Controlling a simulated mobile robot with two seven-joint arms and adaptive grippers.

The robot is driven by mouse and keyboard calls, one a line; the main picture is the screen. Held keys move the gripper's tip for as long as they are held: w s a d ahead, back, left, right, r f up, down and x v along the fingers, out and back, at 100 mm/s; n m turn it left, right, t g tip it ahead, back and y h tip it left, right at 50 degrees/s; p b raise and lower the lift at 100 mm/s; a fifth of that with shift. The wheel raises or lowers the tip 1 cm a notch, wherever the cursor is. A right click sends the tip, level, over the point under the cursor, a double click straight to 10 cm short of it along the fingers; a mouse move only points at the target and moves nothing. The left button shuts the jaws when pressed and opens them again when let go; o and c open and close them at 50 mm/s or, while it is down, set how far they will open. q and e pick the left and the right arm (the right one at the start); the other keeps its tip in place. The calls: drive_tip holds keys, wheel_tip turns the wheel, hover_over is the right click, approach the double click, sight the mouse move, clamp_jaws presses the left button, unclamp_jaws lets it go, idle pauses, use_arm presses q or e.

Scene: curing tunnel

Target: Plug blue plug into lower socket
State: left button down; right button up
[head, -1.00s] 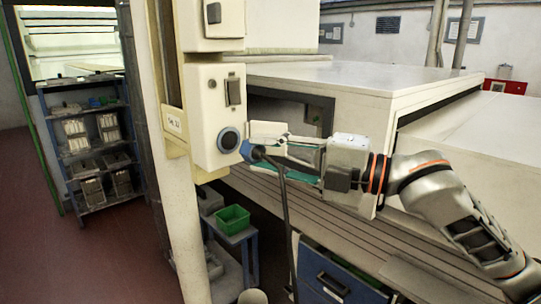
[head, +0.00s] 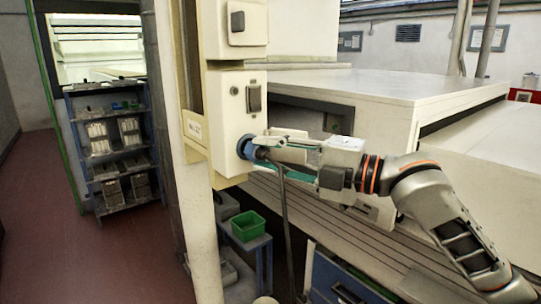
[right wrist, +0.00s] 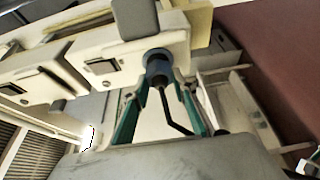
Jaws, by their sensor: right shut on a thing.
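The lower socket (head: 246,146) is a round blue fitting low on the front of the cream lower box (head: 228,125). My right gripper (head: 262,152) is shut on the blue plug (right wrist: 157,68), right at the socket. In the right wrist view the plug sits between the green-edged fingers, its front end against the socket face and in line with it. How deep it sits cannot be told, as the fingers and plug hide the socket mouth. A dark cable (head: 287,220) hangs from the plug. My left gripper is not in view.
An upper cream box (head: 237,45) with a grey cover is above the lower box. The conveyor bed and white tunnel housing (head: 370,85) lie behind my right arm. A green bin (head: 248,226) on a small table and a blue drawer cabinet (head: 340,285) stand below. Shelving (head: 110,150) is at left.

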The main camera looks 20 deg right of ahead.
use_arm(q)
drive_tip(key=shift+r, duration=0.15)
use_arm(e)
drive_tip(key=shift+d, duration=0.1)
idle(0.4)
use_arm(q)
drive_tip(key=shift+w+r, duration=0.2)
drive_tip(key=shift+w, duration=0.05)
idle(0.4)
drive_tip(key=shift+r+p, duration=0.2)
drive_tip(key=shift+p, duration=0.15)
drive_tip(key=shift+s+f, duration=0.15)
idle(0.4)
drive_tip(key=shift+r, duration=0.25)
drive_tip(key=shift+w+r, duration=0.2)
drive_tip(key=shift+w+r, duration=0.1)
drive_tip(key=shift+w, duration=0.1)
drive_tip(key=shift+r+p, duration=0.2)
drive_tip(key=shift+p, duration=0.2)
use_arm(e)
drive_tip(key=shift+w+a, duration=0.2)
drive_tip(key=shift+w, duration=0.35)
